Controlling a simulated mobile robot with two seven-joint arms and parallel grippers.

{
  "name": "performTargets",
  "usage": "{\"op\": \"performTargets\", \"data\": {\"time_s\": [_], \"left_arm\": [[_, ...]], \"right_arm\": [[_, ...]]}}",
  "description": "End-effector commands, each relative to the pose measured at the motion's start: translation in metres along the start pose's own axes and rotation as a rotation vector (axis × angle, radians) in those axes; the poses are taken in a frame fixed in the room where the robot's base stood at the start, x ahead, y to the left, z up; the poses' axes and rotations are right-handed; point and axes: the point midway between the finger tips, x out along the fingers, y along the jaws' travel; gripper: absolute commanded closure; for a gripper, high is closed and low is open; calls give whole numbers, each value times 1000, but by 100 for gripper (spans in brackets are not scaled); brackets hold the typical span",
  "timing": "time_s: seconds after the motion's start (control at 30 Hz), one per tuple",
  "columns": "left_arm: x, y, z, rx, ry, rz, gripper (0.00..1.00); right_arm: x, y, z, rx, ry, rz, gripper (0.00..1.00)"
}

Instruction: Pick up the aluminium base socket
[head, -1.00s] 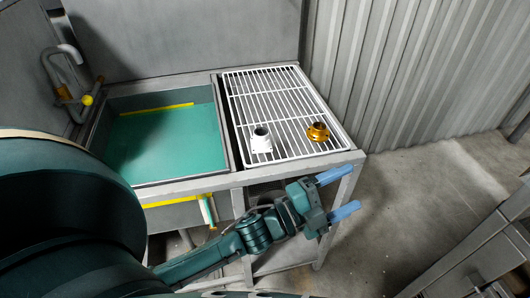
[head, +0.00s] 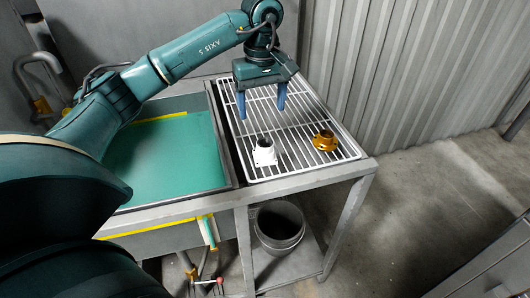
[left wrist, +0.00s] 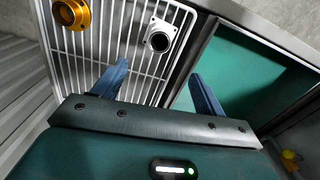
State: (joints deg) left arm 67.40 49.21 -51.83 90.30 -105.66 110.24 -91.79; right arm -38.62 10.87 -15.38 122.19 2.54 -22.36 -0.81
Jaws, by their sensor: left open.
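The aluminium base socket (head: 264,152) is a pale silver-white tube on a square flange, standing on the white wire rack (head: 343,152) near its front left. It also shows in the left wrist view (left wrist: 158,37). My left gripper (head: 262,111) is open and empty above the rack. Its blue fingers point down, behind the socket in the head view and apart from it. In the left wrist view the socket lies beyond the two fingertips (left wrist: 158,72), between their lines. My right gripper is not in view.
A gold flanged socket (head: 325,141) stands on the rack to the right of the aluminium one. A basin with a green floor (head: 170,160) lies left of the rack. A grey bucket (head: 279,226) stands below, and a corrugated wall (head: 400,80) rises behind.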

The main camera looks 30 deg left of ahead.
Motion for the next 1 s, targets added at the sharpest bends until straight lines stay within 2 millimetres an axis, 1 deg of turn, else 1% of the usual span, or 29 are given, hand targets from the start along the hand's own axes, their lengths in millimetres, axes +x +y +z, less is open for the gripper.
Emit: {"op": "performTargets", "data": {"time_s": [0.03, 0.1, 0.2, 0.3, 0.57, 0.7, 0.8, 0.9, 1.0], "left_arm": [[10, -1, 1, 1, -2, -5, 28], [25, -1, 2, 2, -4, -5, 28], [44, 0, 2, 1, -5, -3, 28], [58, 0, 2, 0, -4, -1, 28], [77, 1, 5, 1, -5, 0, 28], [98, 3, 12, 2, -7, 0, 28], [112, 3, 10, 0, -6, 1, 28], [119, 3, 10, 1, -6, 2, 28], [120, 3, 10, 2, -5, 4, 28]], "right_arm": [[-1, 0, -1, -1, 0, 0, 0], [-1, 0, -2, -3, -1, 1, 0], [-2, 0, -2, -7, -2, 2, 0], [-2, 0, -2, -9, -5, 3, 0], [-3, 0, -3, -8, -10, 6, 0], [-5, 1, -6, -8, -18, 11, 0], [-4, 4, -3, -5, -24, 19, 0], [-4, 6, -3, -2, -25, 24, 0], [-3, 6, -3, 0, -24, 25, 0]]}}
